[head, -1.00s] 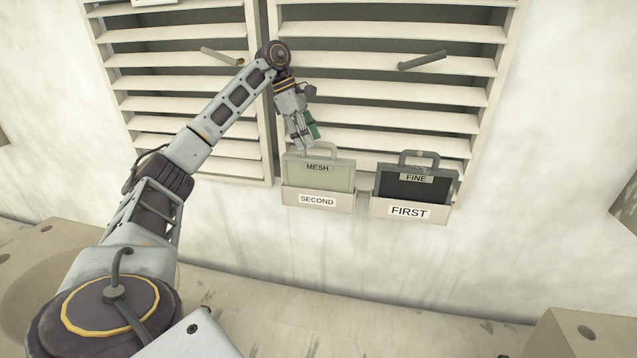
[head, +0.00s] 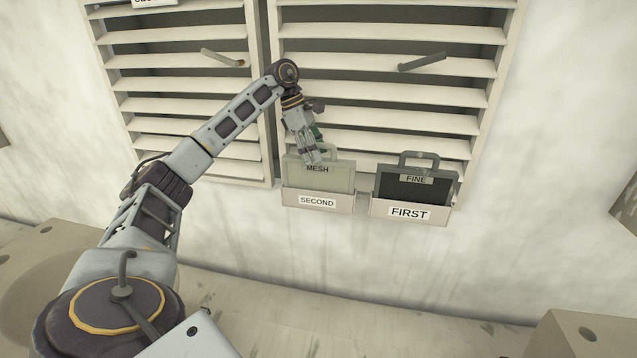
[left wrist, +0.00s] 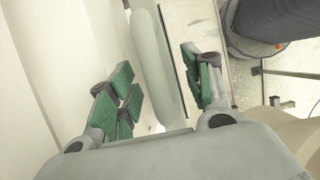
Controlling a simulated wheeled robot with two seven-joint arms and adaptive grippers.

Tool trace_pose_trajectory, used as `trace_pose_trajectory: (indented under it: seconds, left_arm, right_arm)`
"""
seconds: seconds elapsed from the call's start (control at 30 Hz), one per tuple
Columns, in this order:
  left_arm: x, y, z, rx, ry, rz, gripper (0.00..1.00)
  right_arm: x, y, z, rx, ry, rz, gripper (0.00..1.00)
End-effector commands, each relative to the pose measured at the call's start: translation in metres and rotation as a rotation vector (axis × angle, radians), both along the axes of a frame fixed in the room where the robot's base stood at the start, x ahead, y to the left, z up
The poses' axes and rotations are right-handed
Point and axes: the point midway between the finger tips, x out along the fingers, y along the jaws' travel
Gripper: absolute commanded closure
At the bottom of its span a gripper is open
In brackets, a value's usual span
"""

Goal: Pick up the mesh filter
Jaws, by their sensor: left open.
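The mesh filter (head: 318,181) is a pale grey-green panel with a loop handle, marked MESH. It stands upright in the left holder (head: 290,200), labelled SECOND. My left gripper (head: 313,160) points down at the top of this filter, over its handle, and hides part of the handle. In the left wrist view its green-padded fingers (left wrist: 156,68) are apart, and a rounded pale bar that looks like the filter's handle (left wrist: 153,50) lies between them. Contact with the pads cannot be made out. My right gripper is in neither view.
The dark fine filter (head: 408,192) stands in the holder labelled FIRST (head: 440,213), just to the right. Behind are louvred shutters (head: 385,115) with projecting handles (head: 422,61). Wall to the right of the holders is clear.

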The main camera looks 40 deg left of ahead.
Motion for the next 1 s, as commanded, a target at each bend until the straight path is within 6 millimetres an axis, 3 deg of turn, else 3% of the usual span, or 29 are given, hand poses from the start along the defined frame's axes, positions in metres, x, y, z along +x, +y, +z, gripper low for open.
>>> trace_pose_trajectory:
  seconds: [0.3,0.57,0.83,1.0]
  left_arm:
    - [0.005,-0.011,-0.026,0.0,0.002,0.001,0.5]
    - [0.006,-0.012,-0.027,0.0,0.0,0.0,0.5]
    - [0.005,-0.012,-0.027,0.0,0.0,0.0,0.5]
    - [0.005,-0.012,-0.027,0.0,0.0,0.0,0.72]
  right_arm:
    - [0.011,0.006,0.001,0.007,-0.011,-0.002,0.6]
    - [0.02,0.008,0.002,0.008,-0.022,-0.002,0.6]
    - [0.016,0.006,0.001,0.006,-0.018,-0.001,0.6]
    - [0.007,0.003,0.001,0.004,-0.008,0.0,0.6]
